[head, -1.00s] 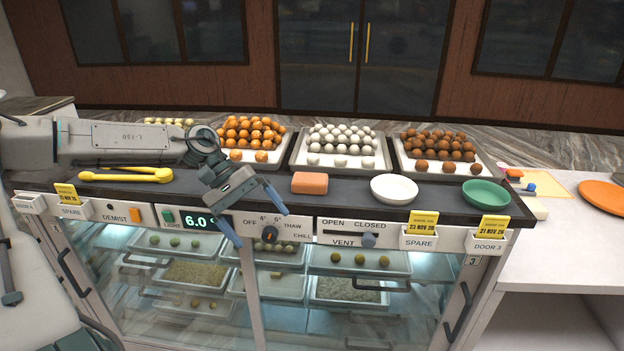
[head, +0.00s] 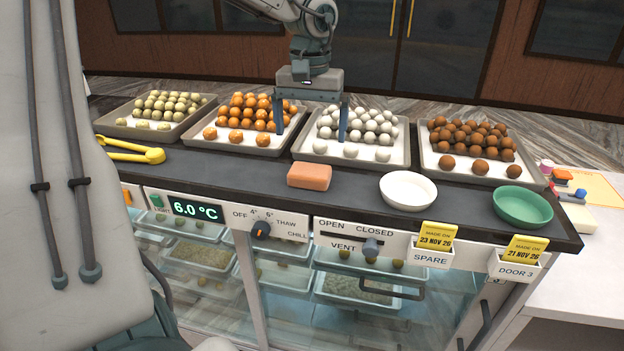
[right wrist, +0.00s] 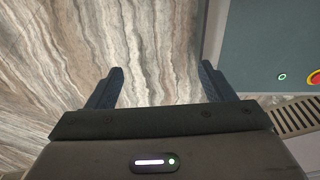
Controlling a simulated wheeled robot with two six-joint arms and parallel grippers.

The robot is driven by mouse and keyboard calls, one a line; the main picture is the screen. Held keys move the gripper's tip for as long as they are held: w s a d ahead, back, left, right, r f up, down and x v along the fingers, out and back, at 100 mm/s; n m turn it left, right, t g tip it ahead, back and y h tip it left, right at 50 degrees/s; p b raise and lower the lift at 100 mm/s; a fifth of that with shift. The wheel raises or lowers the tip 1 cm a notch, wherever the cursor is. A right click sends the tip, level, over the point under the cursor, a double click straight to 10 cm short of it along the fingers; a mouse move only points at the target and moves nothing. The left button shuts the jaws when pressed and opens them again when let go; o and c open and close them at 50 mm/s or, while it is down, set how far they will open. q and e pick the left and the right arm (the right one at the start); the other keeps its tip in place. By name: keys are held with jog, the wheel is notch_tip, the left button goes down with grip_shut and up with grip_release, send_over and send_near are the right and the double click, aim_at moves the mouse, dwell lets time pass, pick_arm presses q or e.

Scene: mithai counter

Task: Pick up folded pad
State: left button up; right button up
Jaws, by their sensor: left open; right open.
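The folded pad (head: 309,176) is a salmon-pink block with rounded edges. It lies flat on the dark counter top (head: 235,171) near its front edge, left of a white dish. My left gripper (head: 311,138) is open and empty, pointing down with its two dark blue fingers apart. In the head view it appears just above and behind the pad, in front of the trays of orange and white sweets. My right gripper (right wrist: 161,68) is open and empty in the right wrist view, over a brown veined marble surface, away from the pad.
The white dish (head: 408,191) and a green dish (head: 523,207) stand to the right of the pad. Yellow tongs (head: 132,151) lie to the left. Several trays of sweets line the back. Knobs and card holders front the counter. Bare counter lies left of the pad.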

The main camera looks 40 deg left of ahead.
aim_at(310, 169)
pick_arm(q)
jog(key=shift+s+f+b, duration=0.1)
jog(key=shift+f+b, duration=0.4)
jog(key=shift+f, duration=0.45)
jog(key=shift+f+p, duration=0.6)
jog(key=shift+f, duration=0.55)
notch_tip(310, 169, down, 4)
jog(key=p, duration=0.3)
jog(key=shift+s, duration=0.1)
jog(key=shift+f, duration=0.6)
jog(key=c, duration=1.1)
pick_arm(e)
jog(key=shift+w+r, duration=0.25)
jog(key=shift+r, duration=0.35)
jog(key=shift+w+r, duration=0.2)
jog(key=shift+r, duration=0.4)
pick_arm(q)
jog(key=shift+r, duration=0.15)
